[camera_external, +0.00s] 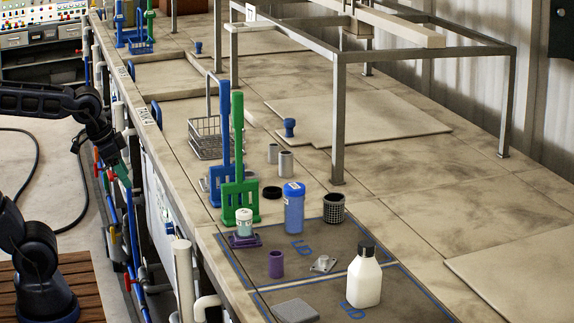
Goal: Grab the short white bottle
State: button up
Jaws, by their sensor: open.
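A short white bottle (244,225) with a pale lid stands upright on a small purple base near the front edge of the bench. A larger white bottle (366,283) with a black cap stands upright farther right, on the dark mat. My gripper (123,176) is at the left, beside the bench's front side and its pipes, well apart from both bottles. It is open, and nothing shows between its fingers, which are small and partly lost against the pipes.
Green and blue upright racks (238,160) stand just behind the short bottle. A blue bottle (294,212), a black mesh cup (334,209) and a purple cup (276,264) stand nearby. A metal frame (339,120) rises behind. Pipes (180,275) line the bench front.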

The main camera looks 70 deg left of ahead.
jog(key=w+d+r+m, duration=0.1)
jog(key=w+d+r, duration=0.15)
jog(key=w, duration=0.35)
jog(key=w+d+r+m, duration=0.1)
jog(key=w+d+r, duration=0.1)
jog(key=w+d, duration=0.25)
jog(key=m+h, duration=0.5)
jog(key=m, duration=0.1)
send_near(366, 243)
jog(key=w+f, duration=0.1)
jog(key=f, duration=0.1)
jog(key=x, duration=0.5)
jog(key=shift+w+d+r, duration=0.1)
jog(key=shift+d, duration=0.15)
jog(key=shift+s+x, duration=0.2)
jog(key=shift+x, duration=2.5)
jog(key=shift+d, duration=0.1)
grip_shut()
